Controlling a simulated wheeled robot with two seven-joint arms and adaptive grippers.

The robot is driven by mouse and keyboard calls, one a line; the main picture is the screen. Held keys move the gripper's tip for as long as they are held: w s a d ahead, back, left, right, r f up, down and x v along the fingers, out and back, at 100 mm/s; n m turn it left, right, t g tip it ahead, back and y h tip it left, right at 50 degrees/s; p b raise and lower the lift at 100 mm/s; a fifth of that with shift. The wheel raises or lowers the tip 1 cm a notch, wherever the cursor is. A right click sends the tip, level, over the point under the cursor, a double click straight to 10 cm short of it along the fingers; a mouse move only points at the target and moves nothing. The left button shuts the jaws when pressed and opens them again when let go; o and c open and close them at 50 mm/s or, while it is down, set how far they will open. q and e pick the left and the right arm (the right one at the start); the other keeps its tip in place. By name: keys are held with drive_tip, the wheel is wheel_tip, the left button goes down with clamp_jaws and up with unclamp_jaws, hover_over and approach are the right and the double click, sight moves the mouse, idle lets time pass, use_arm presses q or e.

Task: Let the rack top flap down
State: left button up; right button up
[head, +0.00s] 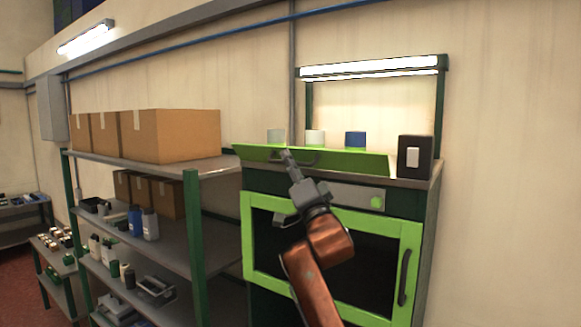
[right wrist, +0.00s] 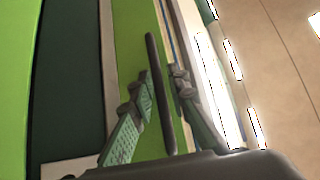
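The rack top flap (head: 350,164) is a long green panel at the front of the rack's top in the head view. It stands tilted, with its face towards me. It is also the green strip (right wrist: 135,40) in the right wrist view. Its dark bar handle (right wrist: 152,50) runs between the two fingers of my right gripper (right wrist: 161,85). The fingers are partly spread around the bar, with a narrow gap at the right finger. In the head view my right gripper (head: 287,157) is at the flap's left half and covers part of the handle. My left gripper is not in view.
Jars (head: 315,138) and a dark box (head: 414,156) stand on the rack top behind the flap. A green-framed door (head: 405,275) is below. Shelves with cardboard boxes (head: 185,136) stand close on the left. The wall on the right is bare.

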drive_tip(key=v, duration=1.2)
drive_tip(key=shift+w, duration=0.1)
drive_tip(key=shift+c, duration=0.3)
